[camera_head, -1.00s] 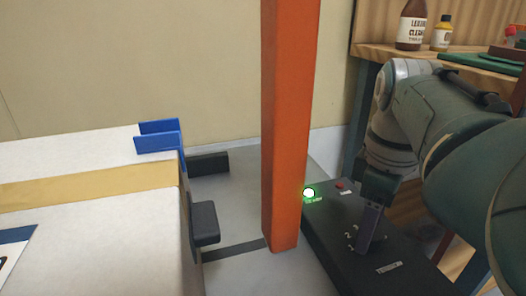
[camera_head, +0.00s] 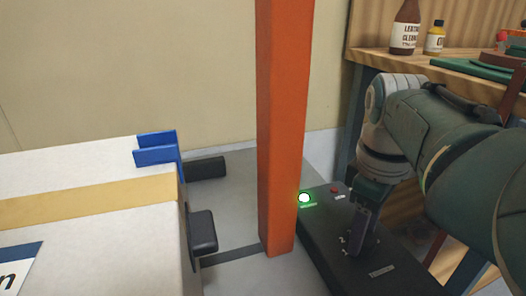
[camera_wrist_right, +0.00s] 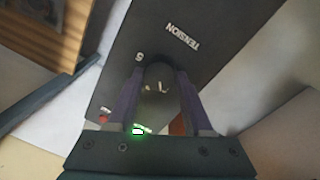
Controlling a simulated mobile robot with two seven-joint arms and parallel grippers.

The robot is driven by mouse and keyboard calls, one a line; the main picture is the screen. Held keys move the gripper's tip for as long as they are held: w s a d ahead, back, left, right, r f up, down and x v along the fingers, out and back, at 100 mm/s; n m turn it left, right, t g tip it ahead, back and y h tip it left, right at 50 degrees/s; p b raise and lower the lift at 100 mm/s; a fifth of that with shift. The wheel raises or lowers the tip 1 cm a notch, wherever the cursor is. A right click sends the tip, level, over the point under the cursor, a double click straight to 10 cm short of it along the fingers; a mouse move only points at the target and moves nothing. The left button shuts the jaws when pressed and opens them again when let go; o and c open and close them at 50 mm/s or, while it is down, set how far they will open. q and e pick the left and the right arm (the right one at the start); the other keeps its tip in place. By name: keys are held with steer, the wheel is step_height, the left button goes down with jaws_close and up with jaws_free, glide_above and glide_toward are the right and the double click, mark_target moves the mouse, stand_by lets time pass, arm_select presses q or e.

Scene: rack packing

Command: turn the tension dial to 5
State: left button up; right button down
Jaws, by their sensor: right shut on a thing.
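The tension dial (camera_wrist_right: 158,78) is a dark round knob on a black control panel (camera_wrist_right: 205,62). In the right wrist view it sits between the two fingers of my right gripper (camera_wrist_right: 160,98), which is shut on it. In the head view my right gripper (camera_head: 361,228) points down at the panel (camera_head: 322,232), hiding the dial. The numbers 1 and 2 show left of the fingers. My left gripper is not in view.
An orange post (camera_head: 282,130) stands just left of the panel. A lit green lamp (camera_head: 304,198) and a red button (camera_head: 335,189) are on the panel's far end. A wooden bench (camera_head: 430,62) with bottles stands behind my right arm. A large white box (camera_head: 85,220) is at left.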

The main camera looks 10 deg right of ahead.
steer(key=shift+r+m+p, duration=0.25)
steer(key=shift+m+p, duration=0.55)
steer(key=shift+p, duration=0.05)
steer(key=shift+f+m+p, duration=0.1)
steer(key=shift+m+p, duration=0.25)
steer(key=shift+m, duration=0.55)
steer(key=m, duration=0.2)
steer(key=shift+w+d+f+m, duration=0.1)
steer(key=shift+m, duration=0.3)
steer(key=m, duration=0.3)
steer(key=shift+m+g, duration=0.3)
steer(key=m, duration=0.4)
steer(key=shift+d+m, duration=0.15)
steer(key=shift+m, duration=0.15)
steer(key=m, duration=0.3)
steer(key=shift+m, duration=0.3)
steer(key=m, duration=0.4)
steer(key=shift+d+g, duration=0.1)
steer(key=shift+g, duration=0.2)
steer(key=shift+m+y, duration=0.3)
steer(key=shift+m, duration=1.6)
